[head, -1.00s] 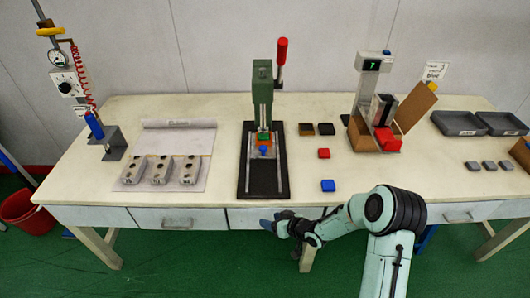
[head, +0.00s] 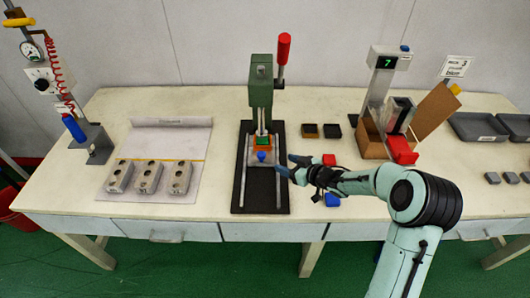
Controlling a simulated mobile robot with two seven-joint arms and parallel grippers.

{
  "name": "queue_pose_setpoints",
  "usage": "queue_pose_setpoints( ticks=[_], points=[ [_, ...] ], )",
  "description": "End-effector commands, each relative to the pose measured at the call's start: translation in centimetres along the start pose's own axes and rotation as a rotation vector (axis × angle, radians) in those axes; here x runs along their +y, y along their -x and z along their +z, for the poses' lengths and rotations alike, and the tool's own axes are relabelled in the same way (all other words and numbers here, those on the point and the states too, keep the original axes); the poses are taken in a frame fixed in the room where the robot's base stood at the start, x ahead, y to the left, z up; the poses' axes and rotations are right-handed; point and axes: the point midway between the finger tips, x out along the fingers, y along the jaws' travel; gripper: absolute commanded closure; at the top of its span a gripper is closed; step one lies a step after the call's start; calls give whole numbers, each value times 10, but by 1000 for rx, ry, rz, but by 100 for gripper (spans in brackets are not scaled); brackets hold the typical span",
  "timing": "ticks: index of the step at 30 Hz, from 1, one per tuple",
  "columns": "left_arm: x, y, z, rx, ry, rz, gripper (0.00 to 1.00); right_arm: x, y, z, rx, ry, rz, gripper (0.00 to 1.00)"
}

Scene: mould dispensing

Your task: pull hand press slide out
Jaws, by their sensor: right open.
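The green hand press (head: 261,92) with a red-handled lever (head: 283,50) stands on a black base plate (head: 260,199) at the table's middle. Its slide, with an orange and green part (head: 262,141) and a blue knob (head: 261,156), sits under the press head between two metal rails. My right gripper (head: 287,166) is open and empty, to the right of the blue knob and apart from it, near the right rail. My left gripper is not in view.
Three grey moulds (head: 148,177) lie on a white sheet at left. Bare table lies between press and sheet.

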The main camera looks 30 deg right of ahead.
Motion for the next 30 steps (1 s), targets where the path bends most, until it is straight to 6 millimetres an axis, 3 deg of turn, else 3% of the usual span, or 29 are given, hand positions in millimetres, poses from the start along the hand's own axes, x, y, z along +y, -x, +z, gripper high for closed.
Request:
queue_pose_setpoints(
  ticks=[15, 21, 30],
  points=[
    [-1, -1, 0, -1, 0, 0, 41, -2, -101, 1, 0, -4, -3, 41],
    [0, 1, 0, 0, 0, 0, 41, -1, -121, 0, 0, -3, -2, 41],
    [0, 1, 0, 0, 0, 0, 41, -1, -125, 0, -1, -2, -1, 41]
  ],
)
